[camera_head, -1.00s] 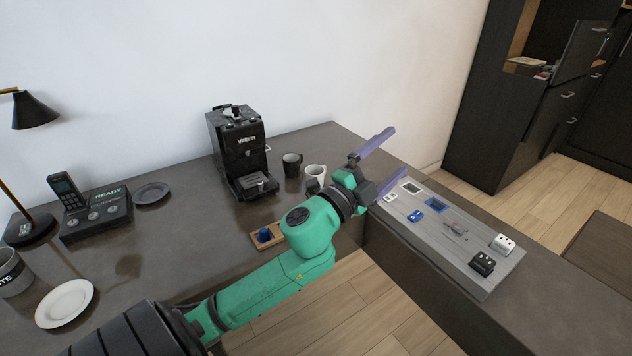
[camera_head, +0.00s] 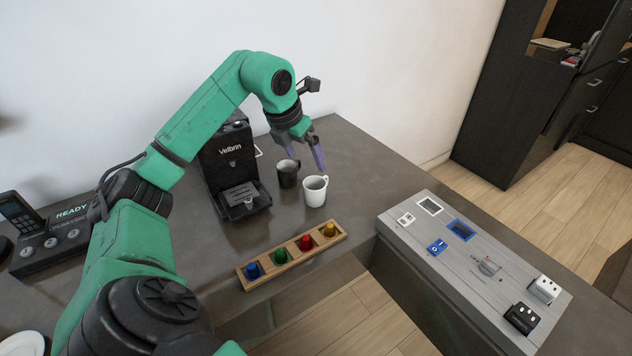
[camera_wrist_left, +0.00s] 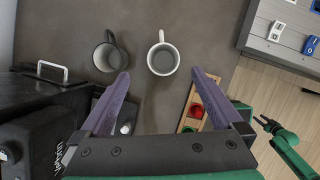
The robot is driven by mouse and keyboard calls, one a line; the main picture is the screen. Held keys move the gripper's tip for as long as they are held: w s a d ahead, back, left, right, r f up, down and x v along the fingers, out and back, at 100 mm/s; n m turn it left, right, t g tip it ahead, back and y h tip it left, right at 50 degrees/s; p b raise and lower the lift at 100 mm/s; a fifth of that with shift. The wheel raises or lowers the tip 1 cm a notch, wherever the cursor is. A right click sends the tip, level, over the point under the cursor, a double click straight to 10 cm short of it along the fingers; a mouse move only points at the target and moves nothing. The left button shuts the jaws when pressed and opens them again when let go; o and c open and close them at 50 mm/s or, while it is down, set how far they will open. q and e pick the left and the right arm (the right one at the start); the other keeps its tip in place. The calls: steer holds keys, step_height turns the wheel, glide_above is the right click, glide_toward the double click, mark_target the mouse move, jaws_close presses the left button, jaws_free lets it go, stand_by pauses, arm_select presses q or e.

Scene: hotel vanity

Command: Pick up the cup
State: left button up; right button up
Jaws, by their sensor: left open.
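Two mugs stand upright side by side on the dark counter, right of the coffee machine. One is a white mug (camera_head: 315,190), also in the left wrist view (camera_wrist_left: 161,58). The other is a black mug (camera_head: 287,175), also in the left wrist view (camera_wrist_left: 107,57). My left gripper (camera_head: 305,157) points down above the mugs with its purple fingers spread and empty. In the left wrist view the white mug shows ahead of the gap between the fingertips (camera_wrist_left: 160,75), with the black mug outside the left finger.
A black coffee machine (camera_head: 232,165) stands left of the mugs, its edge close to my left arm. A wooden tray (camera_head: 292,262) with colored capsules lies in front. A grey panel (camera_head: 465,285) with switches lies at the right. Counter behind the mugs is clear.

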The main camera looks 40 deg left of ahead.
mark_target(316, 184)
arm_select(q)
steer(key=x, duration=1.1)
steer(key=shift+s+d+f, duration=0.15)
steer(key=shift+d+f, duration=0.2)
steer(key=shift+f, duration=0.1)
steer(key=shift+a+f, duration=0.1)
steer(key=c, duration=1.4)
arm_select(e)
steer(key=shift+g, duration=0.3)
steer(key=s+d, duration=0.1)
steer(key=s, duration=0.1)
steer(key=s+d, duration=0.1)
steer(key=shift+s+d+f, duration=0.15)
steer(key=shift+s+f, duration=0.05)
steer(key=shift+s, duration=0.15)
